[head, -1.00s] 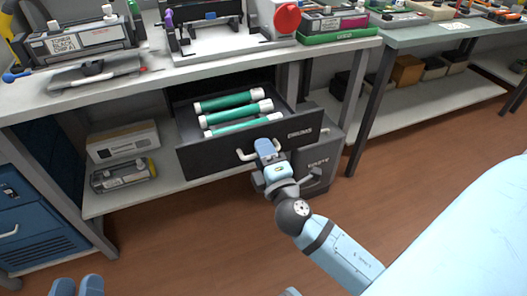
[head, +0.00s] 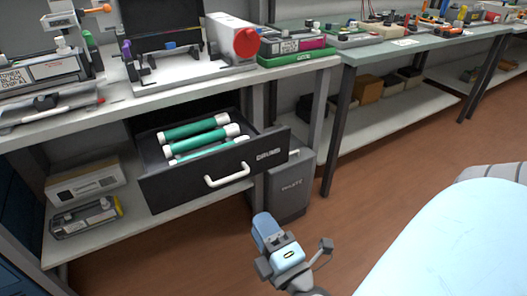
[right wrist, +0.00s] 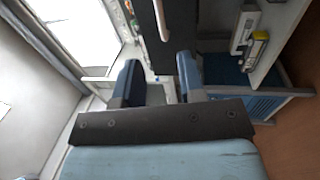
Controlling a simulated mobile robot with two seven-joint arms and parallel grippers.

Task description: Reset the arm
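My right gripper (head: 264,226) is in front of and below the open drawer, apart from its handle. In the right wrist view its two blue fingers (right wrist: 159,80) stand apart with nothing held between them. The dark drawer (head: 166,189), labelled DRUMS, is pulled out under the bench. Its white handle (head: 227,175) is free; it also shows in the right wrist view (right wrist: 160,20). Several green rollers with white ends (head: 195,131) lie in the drawer. My left gripper is not in view.
A grey waste bin (head: 289,188) stands right of the drawer. The bench (head: 185,90) above carries a printer unit with a red knob (head: 246,43). Boxes (head: 86,182) lie on the lower shelf at left. The brown floor (head: 375,170) is open at right.

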